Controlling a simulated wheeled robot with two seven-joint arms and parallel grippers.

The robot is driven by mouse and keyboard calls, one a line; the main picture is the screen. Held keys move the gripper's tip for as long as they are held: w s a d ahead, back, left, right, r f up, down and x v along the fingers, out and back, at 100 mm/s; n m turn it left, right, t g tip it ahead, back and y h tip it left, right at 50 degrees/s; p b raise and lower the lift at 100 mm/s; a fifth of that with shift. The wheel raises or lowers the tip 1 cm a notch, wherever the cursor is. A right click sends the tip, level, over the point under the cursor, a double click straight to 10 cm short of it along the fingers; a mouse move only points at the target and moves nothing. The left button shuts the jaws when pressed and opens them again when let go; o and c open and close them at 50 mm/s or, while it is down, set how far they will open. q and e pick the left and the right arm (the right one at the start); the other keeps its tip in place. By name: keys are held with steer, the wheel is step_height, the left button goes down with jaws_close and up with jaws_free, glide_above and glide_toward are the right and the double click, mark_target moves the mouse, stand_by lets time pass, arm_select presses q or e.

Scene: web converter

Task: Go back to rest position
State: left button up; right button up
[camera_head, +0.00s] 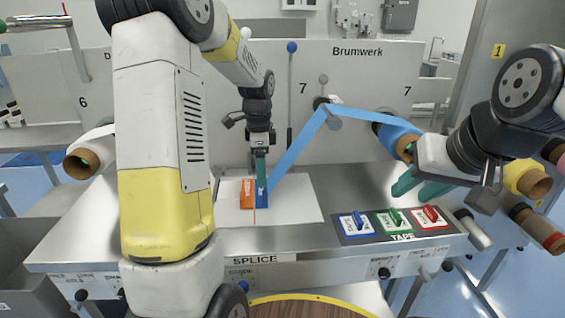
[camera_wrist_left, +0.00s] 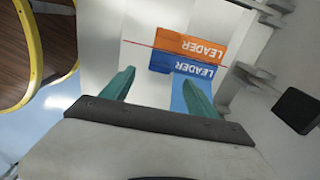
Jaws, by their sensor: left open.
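My left gripper (camera_head: 261,168) points down over the white splice plate (camera_head: 292,205). In the left wrist view its two green fingers (camera_wrist_left: 160,84) are apart with nothing between them. An orange LEADER piece (camera_head: 247,192) and a blue LEADER piece (camera_head: 263,197) lie side by side on the plate just beyond the fingertips. They also show in the left wrist view as orange (camera_wrist_left: 198,47) and blue (camera_wrist_left: 176,63). A blue web (camera_head: 300,146) runs from the blue piece up over a roller. My right gripper (camera_head: 419,187) hangs at the right, its green fingers apart and empty.
A dark TAPE tray (camera_head: 345,236) holds blue, green and red tape pieces at the front right of the bench. A blue roll (camera_head: 393,137) sits behind my right gripper. A brown roll (camera_head: 82,160) is at the left. A yellow-rimmed round table (camera_head: 310,306) stands in front.

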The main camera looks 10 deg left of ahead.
arm_select(q)
steer(key=s+d+r+n+t, duration=0.1)
steer(key=s+r+n+t, duration=0.1)
steer(key=s+r+n, duration=0.2)
steer(key=s+d+r+n+t+h, duration=0.1)
steer(key=s+r+n, duration=0.4)
steer(key=s, duration=0.6)
steer(key=s+d+r+n+t+h, duration=0.1)
steer(key=s+d+r+n+t, duration=0.2)
steer(key=s+r+n, duration=0.2)
steer(key=s, duration=0.3)
